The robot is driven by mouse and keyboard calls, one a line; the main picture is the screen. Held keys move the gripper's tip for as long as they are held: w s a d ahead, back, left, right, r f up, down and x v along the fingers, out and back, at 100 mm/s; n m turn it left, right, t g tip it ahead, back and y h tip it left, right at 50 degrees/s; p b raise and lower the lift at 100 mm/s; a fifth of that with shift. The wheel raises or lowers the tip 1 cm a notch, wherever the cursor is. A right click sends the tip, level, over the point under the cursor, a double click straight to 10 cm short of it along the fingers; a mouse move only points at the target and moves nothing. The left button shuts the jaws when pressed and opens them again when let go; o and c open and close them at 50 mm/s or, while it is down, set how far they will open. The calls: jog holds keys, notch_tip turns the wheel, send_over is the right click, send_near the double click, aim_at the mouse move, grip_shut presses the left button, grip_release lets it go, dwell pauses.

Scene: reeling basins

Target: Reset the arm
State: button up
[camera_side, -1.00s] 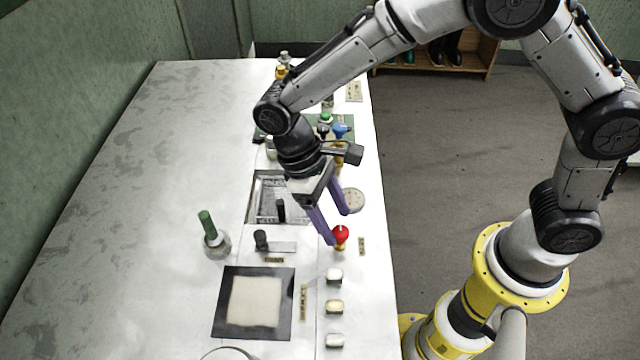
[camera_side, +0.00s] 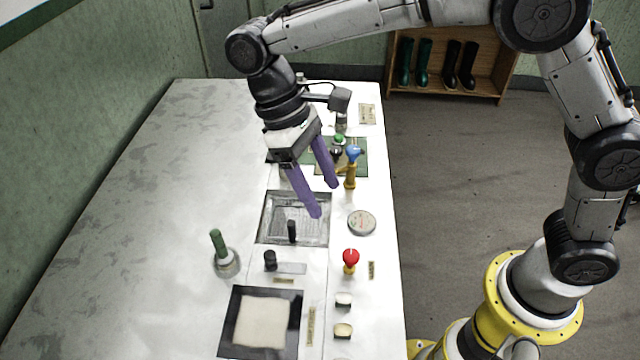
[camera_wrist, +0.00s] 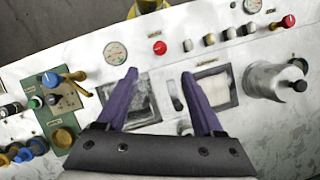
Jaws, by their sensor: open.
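My gripper (camera_side: 326,200) is open and empty, its two purple fingers apart above the grey recessed basin (camera_side: 272,233) in the white worktop (camera_side: 130,240). In the wrist view my gripper (camera_wrist: 160,98) spans the basin and a slider, with nothing between the fingers. The red knob (camera_side: 350,257) on a brass stem stands nearer the camera, apart from the fingers. The blue-topped brass tap (camera_side: 354,154) is just right of the fingers in the side view; I cannot tell the exact gap.
A round gauge (camera_side: 362,222) lies right of the basin. A green-handled tool (camera_side: 218,243) stands upright in a holder on the left. A square cream pad in a black frame (camera_side: 236,340) is at the front. The worktop's left side is clear. A boot shelf (camera_side: 495,70) stands behind.

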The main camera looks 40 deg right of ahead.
jog(key=s+d+r+m+t+y, duration=0.25)
jog(key=s+d+r+t, duration=0.2)
jog(key=d+r, duration=0.8)
jog(key=s+d+f+m+t, duration=0.1)
jog(key=s+d+f+t, duration=0.1)
jog(key=s+d+f, duration=0.1)
jog(key=s+d+f+m+t, duration=0.1)
jog(key=s+d+f+t, duration=0.2)
jog(key=s+d, duration=0.3)
jog(key=shift+s+f+h, duration=0.35)
jog(key=shift+s+f, duration=0.2)
jog(key=shift+s, duration=0.75)
